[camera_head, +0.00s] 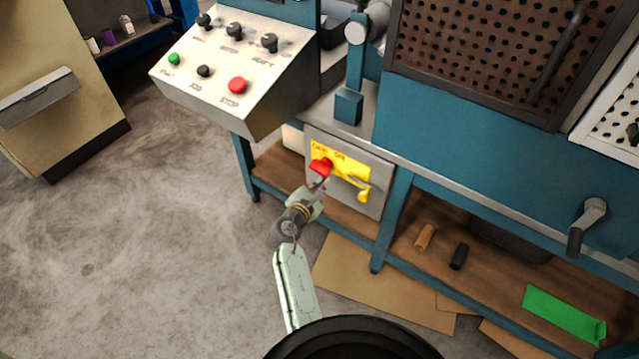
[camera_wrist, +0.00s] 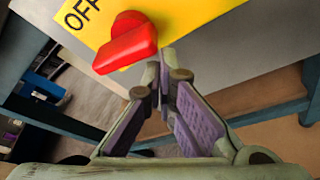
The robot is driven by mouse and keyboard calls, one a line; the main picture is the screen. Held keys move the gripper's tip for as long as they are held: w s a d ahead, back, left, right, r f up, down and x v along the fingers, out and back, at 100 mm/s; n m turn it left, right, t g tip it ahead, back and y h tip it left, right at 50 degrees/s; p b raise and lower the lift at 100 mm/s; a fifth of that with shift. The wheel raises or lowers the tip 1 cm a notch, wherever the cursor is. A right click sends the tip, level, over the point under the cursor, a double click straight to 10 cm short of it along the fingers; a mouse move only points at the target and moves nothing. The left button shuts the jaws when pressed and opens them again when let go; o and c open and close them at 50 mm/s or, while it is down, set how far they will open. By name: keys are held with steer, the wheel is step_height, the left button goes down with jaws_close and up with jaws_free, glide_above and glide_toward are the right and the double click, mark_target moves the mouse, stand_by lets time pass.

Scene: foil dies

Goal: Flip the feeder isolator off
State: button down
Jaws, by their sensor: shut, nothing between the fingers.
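The feeder isolator is a red rotary handle (camera_head: 321,167) on a yellow plate (camera_head: 350,168), set on a grey box (camera_head: 373,200) under the bench. In the wrist view the red handle (camera_wrist: 128,42) lies tilted, its broad end towards the lower left, near the printed word OFF on the yellow plate (camera_wrist: 195,12). My gripper (camera_head: 318,186) is just below the handle in the head view. In the wrist view my gripper (camera_wrist: 163,62) is shut and empty, its tips close to the handle's right side. I cannot tell whether they touch it.
A sloped control panel (camera_head: 230,80) with knobs and buttons overhangs at the upper left. A blue bench leg (camera_head: 392,220) stands right of the box. The floor at left is clear.

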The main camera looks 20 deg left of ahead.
stand_by(0.7)
step_height(320, 180, down, 5)
steer(key=b, duration=0.4)
steer(key=s+a+r, duration=0.3)
steer(key=s+r, duration=0.1)
steer(key=s, duration=0.5)
steer(key=shift+r, duration=0.15)
